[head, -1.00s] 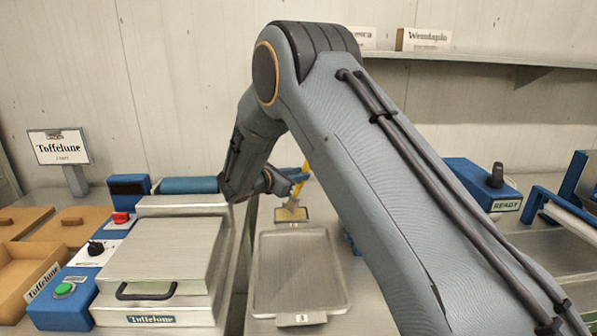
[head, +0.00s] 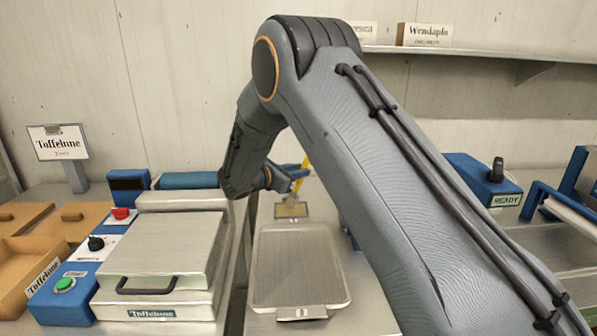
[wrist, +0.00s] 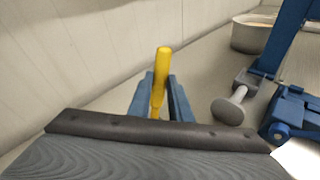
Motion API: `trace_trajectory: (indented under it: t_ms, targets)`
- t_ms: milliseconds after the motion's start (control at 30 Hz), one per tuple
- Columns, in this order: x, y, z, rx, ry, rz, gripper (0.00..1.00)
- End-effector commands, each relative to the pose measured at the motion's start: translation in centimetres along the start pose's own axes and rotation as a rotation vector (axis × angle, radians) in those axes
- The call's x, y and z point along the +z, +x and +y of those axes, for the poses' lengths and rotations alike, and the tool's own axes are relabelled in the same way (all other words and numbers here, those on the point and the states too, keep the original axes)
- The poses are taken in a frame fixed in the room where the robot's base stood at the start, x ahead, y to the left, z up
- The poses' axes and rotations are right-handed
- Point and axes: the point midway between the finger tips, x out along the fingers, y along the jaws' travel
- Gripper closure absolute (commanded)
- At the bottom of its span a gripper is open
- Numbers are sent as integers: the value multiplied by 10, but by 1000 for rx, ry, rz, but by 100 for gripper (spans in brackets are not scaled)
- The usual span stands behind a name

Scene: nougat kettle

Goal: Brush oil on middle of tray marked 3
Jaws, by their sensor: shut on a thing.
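A shallow grey metal tray (head: 300,268) lies on the counter in the middle of the head view. The small tag (head: 302,312) on its front edge is too small to read surely now. My gripper (head: 297,172) is beyond the tray's far edge, partly behind my own arm. It is shut on a yellow-handled brush (head: 305,178). In the wrist view, the handle (wrist: 160,72) stands up between the two blue fingers (wrist: 161,92). The bristles cannot be made out clearly.
A metal press (head: 163,255) marked Toffelune stands left of the tray, with a button box (head: 65,297) and brown wooden trays (head: 30,265) further left. A blue READY box (head: 484,180) stands at the right. A wall shelf (head: 465,57) runs behind my arm.

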Motion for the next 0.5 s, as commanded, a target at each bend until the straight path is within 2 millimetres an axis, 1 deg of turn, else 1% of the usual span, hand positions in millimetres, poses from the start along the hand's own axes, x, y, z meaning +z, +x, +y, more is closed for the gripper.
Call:
trace_trajectory:
  t_ms: [500]
  targets:
    - [-6,1,-1,0,0,0,100]
